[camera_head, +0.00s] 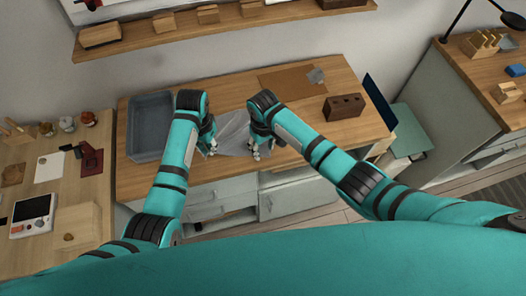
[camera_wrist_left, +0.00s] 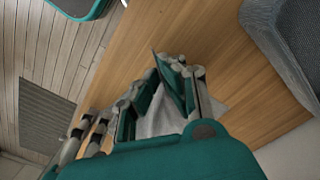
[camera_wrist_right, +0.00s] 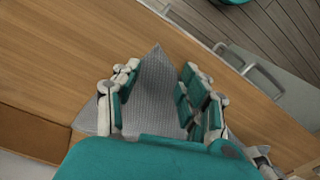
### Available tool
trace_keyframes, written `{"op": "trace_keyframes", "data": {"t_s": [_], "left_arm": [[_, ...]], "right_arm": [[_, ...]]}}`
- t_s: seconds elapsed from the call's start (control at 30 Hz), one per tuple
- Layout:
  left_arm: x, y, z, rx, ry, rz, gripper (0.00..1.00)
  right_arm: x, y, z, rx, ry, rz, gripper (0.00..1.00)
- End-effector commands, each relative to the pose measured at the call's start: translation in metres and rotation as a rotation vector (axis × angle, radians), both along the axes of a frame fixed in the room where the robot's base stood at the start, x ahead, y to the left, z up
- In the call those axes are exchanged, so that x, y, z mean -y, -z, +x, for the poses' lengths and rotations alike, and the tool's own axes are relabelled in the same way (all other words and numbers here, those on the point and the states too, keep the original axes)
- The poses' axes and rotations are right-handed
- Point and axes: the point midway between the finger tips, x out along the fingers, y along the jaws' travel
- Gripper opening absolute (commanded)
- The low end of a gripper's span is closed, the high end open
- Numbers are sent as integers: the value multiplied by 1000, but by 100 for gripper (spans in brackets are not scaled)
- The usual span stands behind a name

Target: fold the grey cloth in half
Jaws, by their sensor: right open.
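The grey cloth (camera_head: 232,134) lies on the wooden worktop near its front edge, between my two grippers. My left gripper (camera_head: 211,147) is at its left side. In the left wrist view the fingers (camera_wrist_left: 165,85) are close together, with the cloth (camera_wrist_left: 160,122) showing between and behind them; their grip is unclear. My right gripper (camera_head: 256,153) is at the cloth's right side, near the front edge. In the right wrist view its fingers (camera_wrist_right: 158,90) are wide apart, with a pointed cloth corner (camera_wrist_right: 156,80) between them. The grippers hide parts of the cloth.
A grey-blue tray (camera_head: 151,112) stands left on the worktop (camera_head: 230,88). A brown mat (camera_head: 288,80), a small crumpled grey cloth (camera_head: 315,75) and a dark brown block with holes (camera_head: 344,106) lie to the right. A green stool (camera_head: 408,128) stands beside the worktop.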

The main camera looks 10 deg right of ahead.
Motion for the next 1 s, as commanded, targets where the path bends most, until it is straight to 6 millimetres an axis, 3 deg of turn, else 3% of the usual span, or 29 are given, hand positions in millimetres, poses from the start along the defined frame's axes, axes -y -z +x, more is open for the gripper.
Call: {"op": "trace_keyframes", "data": {"t_s": [0.53, 1.0], "left_arm": [[0, 0, 0, 0, 0, 0, 0], [0, 0, 0, 0, 0, 0, 0]], "right_arm": [[0, 9, -1, 0, -2, 1, 43], [0, 9, -1, -2, -1, -1, 13]]}}
